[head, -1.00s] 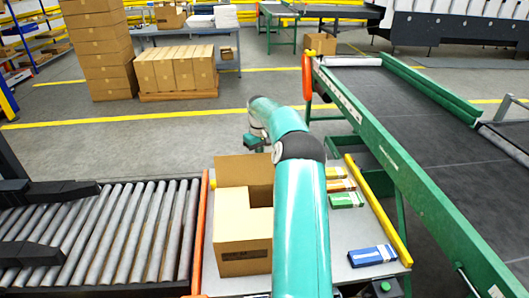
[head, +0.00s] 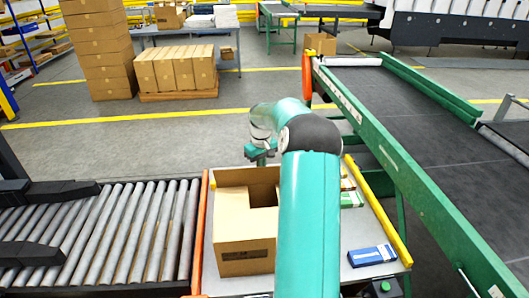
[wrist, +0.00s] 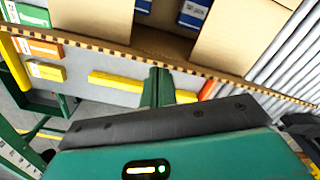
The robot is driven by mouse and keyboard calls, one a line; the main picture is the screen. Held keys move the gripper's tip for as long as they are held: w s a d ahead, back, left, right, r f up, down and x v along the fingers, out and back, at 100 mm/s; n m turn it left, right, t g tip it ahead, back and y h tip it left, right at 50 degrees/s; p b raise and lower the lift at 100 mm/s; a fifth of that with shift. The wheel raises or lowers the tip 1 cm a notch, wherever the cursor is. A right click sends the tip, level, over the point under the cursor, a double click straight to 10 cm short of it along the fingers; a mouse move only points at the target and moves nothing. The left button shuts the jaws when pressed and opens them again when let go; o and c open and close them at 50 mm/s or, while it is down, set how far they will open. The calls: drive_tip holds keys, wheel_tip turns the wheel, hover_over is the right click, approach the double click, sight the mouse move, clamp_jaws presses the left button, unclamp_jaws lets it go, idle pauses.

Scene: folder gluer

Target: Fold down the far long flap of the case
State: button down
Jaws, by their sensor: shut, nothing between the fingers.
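The open brown case (head: 245,262) stands on the packing table. Its far long flap (head: 232,177) stands up along the far side, its top edge leaning in towards the opening. In the wrist view that flap's corrugated edge (wrist: 110,43) crosses the picture, with folded cardboard panels (wrist: 235,40) and a dark gap beyond. My gripper (head: 261,156) is at the far side of the case, by the flap's top edge. In the wrist view the fingers (wrist: 157,84) are shut and empty, close to the flap edge; I cannot tell whether they touch. My arm hides the case's right side.
A blue carton (head: 372,256) and a green one (head: 351,200) lie on the table (head: 350,280) to the right. A yellow rail (head: 378,212) and an orange rail (head: 201,235) edge it. A roller conveyor (head: 110,235) lies left, a green-framed belt conveyor (head: 430,130) right.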

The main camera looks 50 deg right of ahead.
sight(263, 175)
drive_tip(key=shift+s+a, duration=0.4)
drive_tip(key=shift+s, duration=0.15)
drive_tip(key=shift+s+a+f, duration=0.25)
drive_tip(key=shift+s+a, duration=0.15)
drive_tip(key=shift+s, duration=0.1)
drive_tip(key=shift+s+a+f, duration=0.25)
drive_tip(key=shift+s+a, duration=0.15)
drive_tip(key=shift+s, duration=0.05)
drive_tip(key=shift+s+a+f, duration=0.75)
drive_tip(key=shift+s+f, duration=0.05)
drive_tip(key=shift+f, duration=0.05)
